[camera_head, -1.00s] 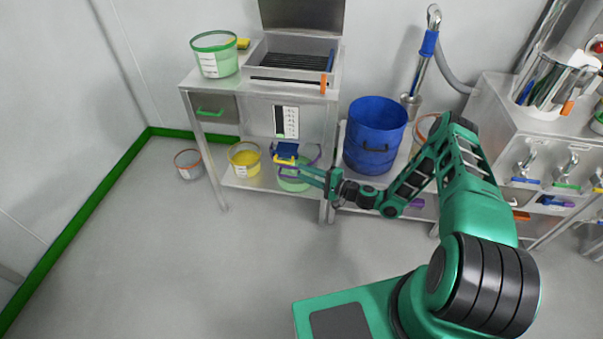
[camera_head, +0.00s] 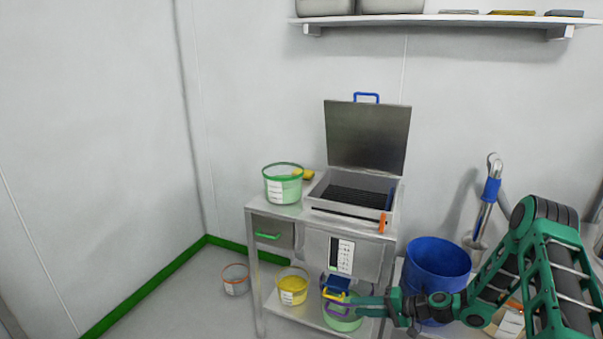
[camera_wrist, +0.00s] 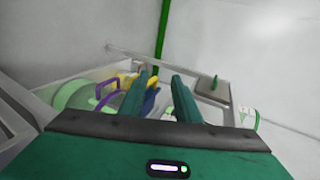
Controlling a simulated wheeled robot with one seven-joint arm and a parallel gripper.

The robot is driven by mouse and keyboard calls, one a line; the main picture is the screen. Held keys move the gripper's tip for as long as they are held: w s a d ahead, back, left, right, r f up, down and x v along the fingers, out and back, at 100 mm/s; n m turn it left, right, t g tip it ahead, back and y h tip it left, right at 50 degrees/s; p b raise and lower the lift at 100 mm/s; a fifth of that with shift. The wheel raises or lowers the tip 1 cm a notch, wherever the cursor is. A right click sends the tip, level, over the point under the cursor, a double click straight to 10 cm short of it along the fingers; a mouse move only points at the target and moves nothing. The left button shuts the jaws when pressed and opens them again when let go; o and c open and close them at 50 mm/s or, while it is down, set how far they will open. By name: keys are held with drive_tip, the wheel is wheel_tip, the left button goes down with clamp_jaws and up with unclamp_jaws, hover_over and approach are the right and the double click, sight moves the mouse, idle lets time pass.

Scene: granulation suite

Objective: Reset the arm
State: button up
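My green arm reaches in from the right in the head view. My gripper (camera_head: 348,301) is at the lower shelf of the steel cart (camera_head: 292,214), close to a blue item (camera_head: 338,284) and a yellow handle.
A green-rimmed tub (camera_head: 283,188) and an open-lidded steel box (camera_head: 345,208) are on the cart top. A yellow tub (camera_head: 293,290) sits on the lower shelf. A blue bucket (camera_head: 437,258) stands to the right. An orange-rimmed tub (camera_head: 236,283) stands on the floor at left.

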drive_tip(key=s+d+r+n+g+h, duration=0.15)
drive_tip(key=s+d+r+h, duration=0.35)
drive_tip(key=s+d+r, duration=0.55)
drive_tip(key=s+d+r+n+g+h, duration=0.1)
drive_tip(key=s+d+r+g+h, duration=0.25)
drive_tip(key=s+d+r, duration=0.65)
drive_tip(key=s+r+m+h, duration=0.1)
drive_tip(key=s+r+m, duration=0.1)
drive_tip(key=s+r, duration=0.5)
drive_tip(key=s+r+m+h, duration=0.2)
drive_tip(key=s+r, duration=0.5)
drive_tip(key=s, duration=0.8)
drive_tip(key=shift+s+r+g, duration=0.3)
drive_tip(key=shift+g, duration=0.1)
drive_tip(key=shift+w+f, duration=0.25)
drive_tip(key=shift+w, duration=0.4)
idle(2.7)
